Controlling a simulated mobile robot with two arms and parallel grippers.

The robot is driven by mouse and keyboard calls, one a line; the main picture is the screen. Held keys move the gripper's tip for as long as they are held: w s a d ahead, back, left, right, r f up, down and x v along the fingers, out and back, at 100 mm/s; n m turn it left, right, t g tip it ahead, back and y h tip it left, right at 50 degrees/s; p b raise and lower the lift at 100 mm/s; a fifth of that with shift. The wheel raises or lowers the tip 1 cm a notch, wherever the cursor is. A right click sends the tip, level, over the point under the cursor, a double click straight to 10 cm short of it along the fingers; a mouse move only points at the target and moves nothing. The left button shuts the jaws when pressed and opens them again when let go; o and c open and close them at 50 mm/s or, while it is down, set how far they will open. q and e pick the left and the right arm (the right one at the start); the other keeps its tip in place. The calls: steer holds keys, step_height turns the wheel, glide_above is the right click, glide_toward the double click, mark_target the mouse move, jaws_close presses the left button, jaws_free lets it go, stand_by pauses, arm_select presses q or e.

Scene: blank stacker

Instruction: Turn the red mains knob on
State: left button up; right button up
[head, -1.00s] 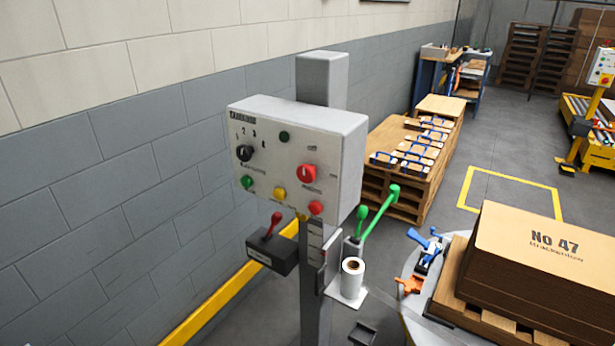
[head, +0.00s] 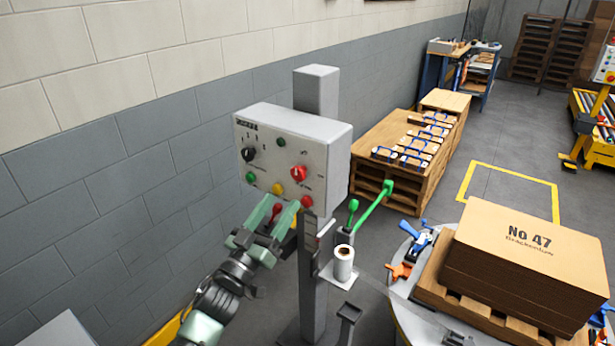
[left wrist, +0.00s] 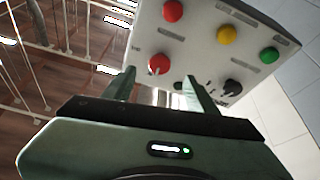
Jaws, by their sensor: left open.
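The red mains knob (head: 297,173) is on the front of a grey control box (head: 342,165) on a post. It also shows in the left wrist view (left wrist: 159,64), where the panel appears upside down. My left gripper (head: 281,207) is open and empty, in front of the box's lower edge in the head view. In the left wrist view its two fingertips (left wrist: 159,76) point at the panel, with the red knob between them in the picture. I see no contact; the exact gap is unclear. My right gripper is not in view.
A black knob (head: 248,154) and green (head: 250,177), yellow (head: 277,188) and red (head: 306,201) buttons share the panel. A red-handled lever (head: 275,208) is partly hidden behind my gripper. Green levers (head: 388,187) and a white roll (head: 344,262) stand to the right.

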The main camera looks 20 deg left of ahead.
mark_target(297, 176)
arm_select(q)
steer(key=x, duration=0.2)
steer(key=p+x, duration=0.1)
steer(key=x, duration=0.1)
steer(key=p+x, duration=0.1)
steer(key=x, duration=0.2)
steer(key=shift+s+a+r, duration=0.1)
steer(key=shift+r, duration=0.25)
steer(key=shift+w+r, duration=0.1)
steer(key=shift+w, duration=0.4)
jaws_close()
